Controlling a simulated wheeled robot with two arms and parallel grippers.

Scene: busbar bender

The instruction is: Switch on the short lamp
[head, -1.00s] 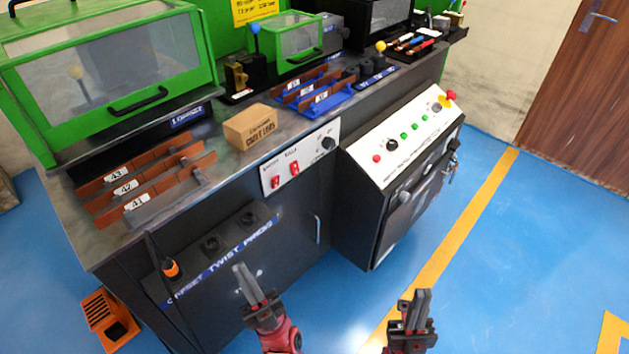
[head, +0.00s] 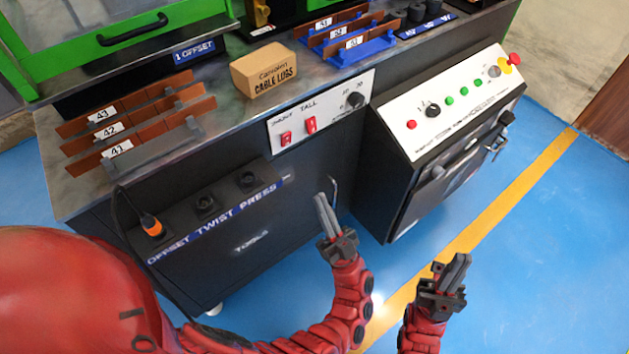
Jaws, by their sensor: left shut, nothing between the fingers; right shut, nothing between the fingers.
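A white switch panel (head: 345,108) is on the front of the bench. It carries two red rocker switches: the left one (head: 286,138) sits under the label SHORT and the right one (head: 310,124) under TALL. A black knob (head: 355,100) is to their right. My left gripper (head: 321,201) is shut and empty, pointing up, below the panel and apart from the switches. My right gripper (head: 458,265) is shut and empty over the floor, lower right, far from the panel. I cannot make out a lamp in this view, nor whether either switch is on.
A cardboard CABLE LUGS box (head: 264,74) stands on the bench above the panel. A sloped control console (head: 440,110) with buttons juts out at right. Busbar strips (head: 135,118) lie at left. A corded orange-collared plug (head: 151,225) is on the lower front. Blue floor is clear.

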